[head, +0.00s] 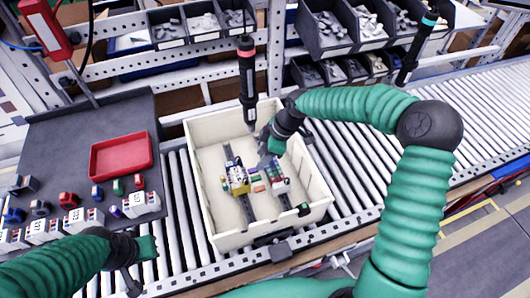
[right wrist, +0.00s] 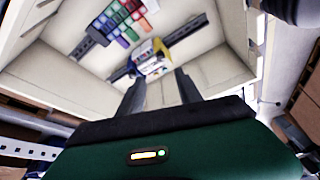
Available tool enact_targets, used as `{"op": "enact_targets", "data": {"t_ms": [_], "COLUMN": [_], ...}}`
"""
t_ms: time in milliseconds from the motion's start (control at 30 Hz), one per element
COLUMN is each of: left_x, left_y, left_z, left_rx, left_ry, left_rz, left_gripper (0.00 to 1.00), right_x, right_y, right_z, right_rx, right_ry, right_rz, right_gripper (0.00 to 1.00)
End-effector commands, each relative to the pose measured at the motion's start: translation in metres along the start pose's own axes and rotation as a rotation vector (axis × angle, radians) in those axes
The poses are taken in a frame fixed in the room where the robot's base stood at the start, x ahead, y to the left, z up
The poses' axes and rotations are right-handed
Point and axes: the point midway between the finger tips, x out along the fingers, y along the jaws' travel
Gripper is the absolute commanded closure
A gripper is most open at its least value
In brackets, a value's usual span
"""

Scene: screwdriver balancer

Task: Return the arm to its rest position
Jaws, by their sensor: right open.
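My right gripper (head: 268,154) is over the cream box (head: 205,165), near its far side. In the right wrist view its two fingers (right wrist: 160,92) are apart with nothing between them, above the box interior. Inside the box lie two dark slotted rails (head: 246,208) carrying colored blocks and a yellow-and-white module (head: 238,184); the module also shows in the right wrist view (right wrist: 150,57). A dark screwdriver (head: 247,80) hangs upright just left of my right gripper. My left gripper (head: 132,282) is at the lower left, and its jaws are unclear.
The box sits on a roller conveyor (head: 447,120). A dark tray table (head: 60,130) at left holds a red tray (head: 121,140) and several small parts. Parts bins (head: 335,30) line the back rack. A second tool (head: 415,45) hangs at the upper right.

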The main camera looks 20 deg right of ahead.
Motion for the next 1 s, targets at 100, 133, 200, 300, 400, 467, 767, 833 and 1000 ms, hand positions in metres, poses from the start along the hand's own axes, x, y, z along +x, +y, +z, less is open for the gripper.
{"op": "enact_targets", "data": {"t_ms": [100, 133, 200, 300, 400, 467, 767, 833, 1000], "left_x": [0.001, 0.001, 0.001, 0.001, 0.001, 0.001, 0.001, 0.001, 0.001], "left_y": [0.000, 0.000, 0.000, 0.000, 0.000, 0.000, 0.000, 0.000, 0.000], "left_z": [0.000, 0.000, 0.000, 0.000, 0.000, 0.000, 0.000, 0.000, 0.000], "left_rx": [0.000, 0.000, 0.000, 0.000, 0.000, 0.000, 0.000, 0.000, 0.000], "left_ry": [0.000, 0.000, 0.000, 0.000, 0.000, 0.000, 0.000, 0.000, 0.000], "left_rz": [0.000, 0.000, 0.000, 0.000, 0.000, 0.000, 0.000, 0.000, 0.000], "left_gripper": [1.00, 1.00, 1.00, 1.00, 1.00, 1.00, 1.00, 1.00, 1.00], "right_x": [-0.018, -0.021, -0.025, -0.026, -0.026, -0.026, -0.014, -0.006, -0.026], "right_y": [0.001, 0.001, 0.001, 0.001, 0.000, 0.000, -0.026, -0.058, -0.131], "right_z": [0.000, 0.001, 0.000, 0.000, 0.000, 0.000, 0.002, 0.012, 0.055], "right_rx": [0.002, 0.002, 0.001, 0.000, 0.000, 0.000, 0.067, 0.190, 0.681], "right_ry": [0.000, 0.000, 0.000, 0.001, 0.001, 0.001, -0.072, -0.164, -0.265], "right_rz": [0.002, 0.002, 0.000, -0.001, -0.001, -0.001, -0.009, 0.012, 0.219], "right_gripper": [0.58, 0.58, 0.58, 0.58, 0.58, 0.58, 0.58, 0.58, 0.58]}}
